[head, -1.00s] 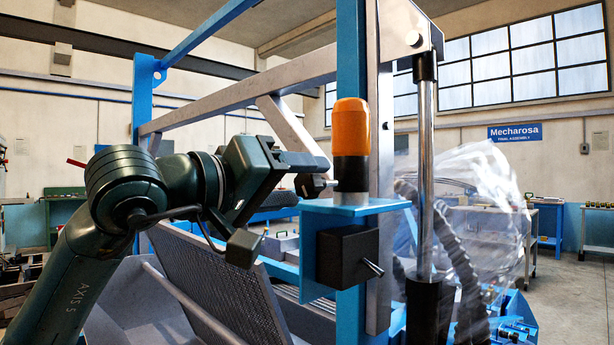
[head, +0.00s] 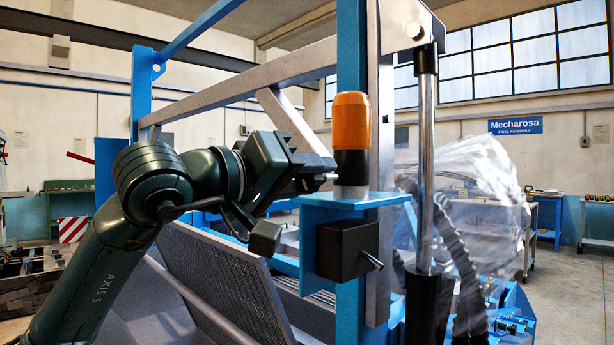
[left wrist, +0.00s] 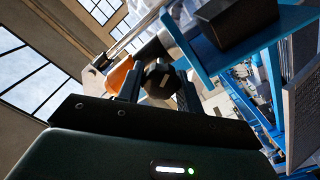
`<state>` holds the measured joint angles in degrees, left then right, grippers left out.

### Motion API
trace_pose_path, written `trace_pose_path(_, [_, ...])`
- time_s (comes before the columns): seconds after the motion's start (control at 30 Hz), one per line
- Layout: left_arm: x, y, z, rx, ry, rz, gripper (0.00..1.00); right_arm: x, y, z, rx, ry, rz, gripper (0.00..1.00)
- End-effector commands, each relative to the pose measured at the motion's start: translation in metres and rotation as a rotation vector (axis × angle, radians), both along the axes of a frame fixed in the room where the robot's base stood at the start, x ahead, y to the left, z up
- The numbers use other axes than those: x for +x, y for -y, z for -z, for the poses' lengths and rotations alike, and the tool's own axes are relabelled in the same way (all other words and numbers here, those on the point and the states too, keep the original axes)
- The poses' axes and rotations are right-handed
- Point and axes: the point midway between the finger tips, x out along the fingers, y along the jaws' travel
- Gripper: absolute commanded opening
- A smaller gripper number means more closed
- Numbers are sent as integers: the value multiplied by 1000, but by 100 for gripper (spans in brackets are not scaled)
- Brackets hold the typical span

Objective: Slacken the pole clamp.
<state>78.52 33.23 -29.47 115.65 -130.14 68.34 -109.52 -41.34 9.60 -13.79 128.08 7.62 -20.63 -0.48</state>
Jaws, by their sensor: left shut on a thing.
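An orange beacon (head: 351,120) with a black lower part (head: 351,165) stands upright on a metal stub (head: 350,191) above a blue bracket (head: 330,201) on the blue post. My left gripper (head: 322,172) comes in from the left, level with the black part. Its jaws are shut on a dark clamp knob, mostly hidden by them in the head view. In the left wrist view the dark faceted knob (left wrist: 159,80) sits between the two fingers, with the orange beacon (left wrist: 119,74) behind at left. My right gripper is not in view.
A black box (head: 343,250) with a small lever hangs under the bracket. The blue post (head: 351,50) and a chrome cylinder (head: 424,150) rise close by. A perforated sheet (head: 228,285) slopes below my left arm. Clear plastic wrap (head: 480,190) covers hoses at right.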

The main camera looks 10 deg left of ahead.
Motion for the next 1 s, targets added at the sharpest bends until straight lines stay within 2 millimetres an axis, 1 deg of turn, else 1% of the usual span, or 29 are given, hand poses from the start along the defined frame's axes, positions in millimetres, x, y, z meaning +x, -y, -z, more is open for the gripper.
trace_pose_path(0.1, [0,0,0,0,0,0,13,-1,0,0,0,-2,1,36])
trace_pose_path(0.27, [0,0,0,-9,-7,-1,13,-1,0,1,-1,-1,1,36])
trace_pose_path(0.47, [0,-1,1,-65,-41,-1,13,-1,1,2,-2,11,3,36])
trace_pose_path(0.67, [0,-1,2,-182,-119,-1,13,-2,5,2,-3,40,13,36])
trace_pose_path(1.0, [0,-1,3,-447,-294,-1,13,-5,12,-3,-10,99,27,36])
